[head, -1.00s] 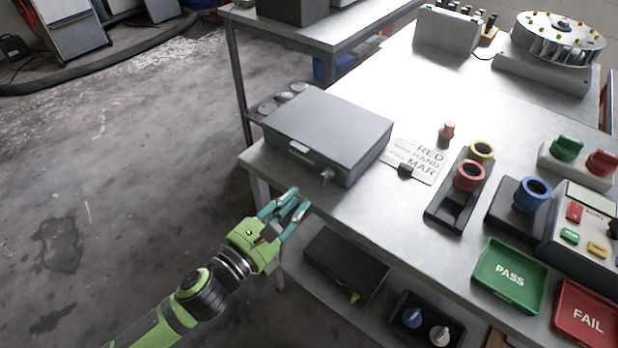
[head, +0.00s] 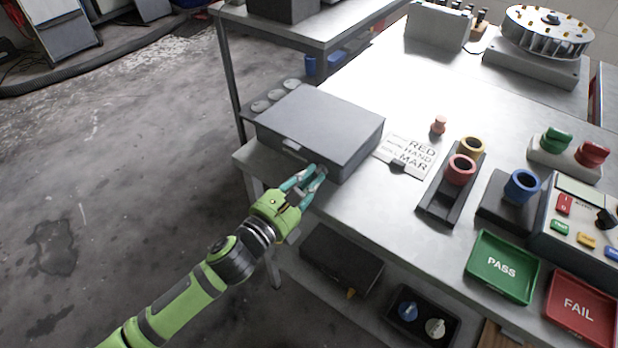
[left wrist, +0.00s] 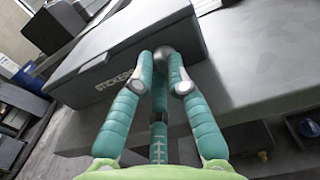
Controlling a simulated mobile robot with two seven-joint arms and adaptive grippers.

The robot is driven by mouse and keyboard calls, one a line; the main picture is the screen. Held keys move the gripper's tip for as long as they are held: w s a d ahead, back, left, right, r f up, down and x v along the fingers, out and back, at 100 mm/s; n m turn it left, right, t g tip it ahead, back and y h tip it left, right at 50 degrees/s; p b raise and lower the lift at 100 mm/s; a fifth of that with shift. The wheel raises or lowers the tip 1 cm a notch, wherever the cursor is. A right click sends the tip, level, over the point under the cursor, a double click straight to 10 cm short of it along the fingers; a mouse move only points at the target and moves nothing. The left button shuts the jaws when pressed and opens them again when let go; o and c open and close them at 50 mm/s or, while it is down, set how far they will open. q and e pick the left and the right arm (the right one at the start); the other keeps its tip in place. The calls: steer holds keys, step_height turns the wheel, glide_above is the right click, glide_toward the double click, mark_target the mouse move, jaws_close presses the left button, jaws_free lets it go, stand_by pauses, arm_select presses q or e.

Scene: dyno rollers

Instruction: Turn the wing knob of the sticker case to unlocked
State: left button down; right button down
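The sticker case (head: 322,122) is a closed grey box at the left corner of the worktable; its front with "STICKE…" lettering also shows in the left wrist view (left wrist: 110,62). The rounded metal wing knob (left wrist: 164,52) is on the case's front, right of the lettering. My left gripper (head: 311,176), with teal fingers and a green body, is at the knob and largely hides it in the head view. In the left wrist view the fingers are apart, their tips on either side of the knob. Contact with it cannot be told. My right gripper is not in view.
A "RED HAND MAR…" card (head: 408,155) lies right of the case. Beyond it stand a dark holder with red and yellow rings (head: 440,205) and a green PASS tray (head: 503,266). A lower shelf holds a dark box (head: 340,262).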

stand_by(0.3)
arm_select(q)
steer(key=shift+r+m+p, duration=0.1)
steer(key=shift+m+p, duration=0.6)
steer(key=shift+p, duration=0.05)
steer(key=shift+m+p, duration=0.9)
steer(key=shift+m, duration=0.3)
steer(key=m+p, duration=0.2)
steer(key=m, duration=0.2)
steer(key=shift+s+d+m, duration=0.1)
steer(key=shift+d+m, duration=0.05)
steer(key=shift+m, duration=0.15)
steer(key=m+p, duration=0.1)
steer(key=m, duration=0.3)
steer(key=shift+s, duration=0.1)
steer(key=shift+d+m+p, duration=0.15)
steer(key=shift+m+p, duration=0.35)
steer(key=shift+m, duration=2.3)
